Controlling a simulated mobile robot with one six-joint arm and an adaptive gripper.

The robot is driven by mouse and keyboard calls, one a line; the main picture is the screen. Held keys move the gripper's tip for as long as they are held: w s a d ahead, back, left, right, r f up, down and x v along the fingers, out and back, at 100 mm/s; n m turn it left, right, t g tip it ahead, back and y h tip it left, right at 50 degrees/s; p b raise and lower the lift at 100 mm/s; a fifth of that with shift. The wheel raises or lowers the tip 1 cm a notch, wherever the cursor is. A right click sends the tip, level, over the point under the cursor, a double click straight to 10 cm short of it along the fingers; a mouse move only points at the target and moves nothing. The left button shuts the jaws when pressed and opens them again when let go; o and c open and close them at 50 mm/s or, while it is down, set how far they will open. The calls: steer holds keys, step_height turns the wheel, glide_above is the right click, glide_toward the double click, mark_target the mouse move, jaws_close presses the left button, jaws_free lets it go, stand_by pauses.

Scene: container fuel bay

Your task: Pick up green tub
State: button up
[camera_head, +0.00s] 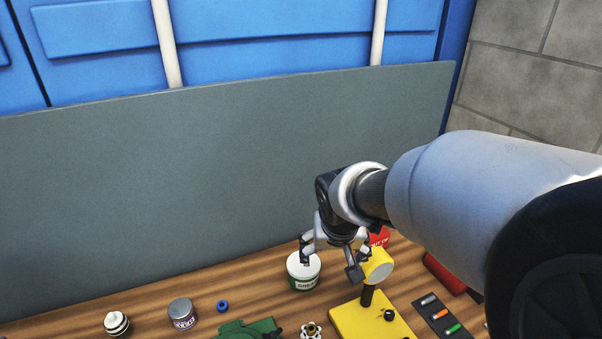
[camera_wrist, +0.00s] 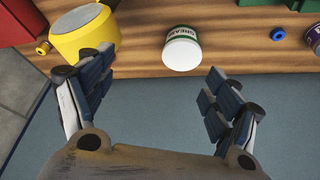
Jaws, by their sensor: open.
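The green tub (camera_head: 304,271) is a white-lidded tub with a white and green label reading like "GREASE". It stands upright on the wooden bench. In the wrist view the tub (camera_wrist: 182,48) is ahead of the fingers, between their lines but nearer the right one. My gripper (camera_head: 333,264) is open and empty, above and just right of the tub in the head view. In the wrist view my gripper (camera_wrist: 160,85) has its fingers spread wide, with nothing between the tips. One finger overlaps the tub's upper edge in the head view.
A yellow cylinder on a yellow stand (camera_head: 372,318) is close right of the tub; it looms left in the wrist view (camera_wrist: 85,32). A purple-labelled can (camera_head: 182,313), blue ring (camera_head: 222,306) and green part (camera_head: 245,329) lie left. A grey panel (camera_head: 200,190) rises behind.

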mark_target(301, 262)
steer(key=shift+o, duration=1.2)
steer(key=w+a+f+p, duration=0.3)
steer(key=w+a+f, duration=0.2)
steer(key=w+a, duration=0.1)
steer(key=shift+w+a+f, duration=0.25)
steer(key=shift+w+f, duration=0.15)
steer(key=shift+w, duration=0.15)
steer(key=b+x, duration=0.2)
steer(key=x, duration=1)
steer(key=shift+a, duration=0.15)
steer(key=x, duration=0.2)
steer(key=b+x, duration=0.1)
steer(key=x, duration=0.2)
steer(key=shift+d+f, duration=0.3)
steer(key=shift+f, duration=0.1)
steer(key=shift+c, duration=0.2)
steer(key=c, duration=1.4)
steer(key=shift+r, duration=0.15)
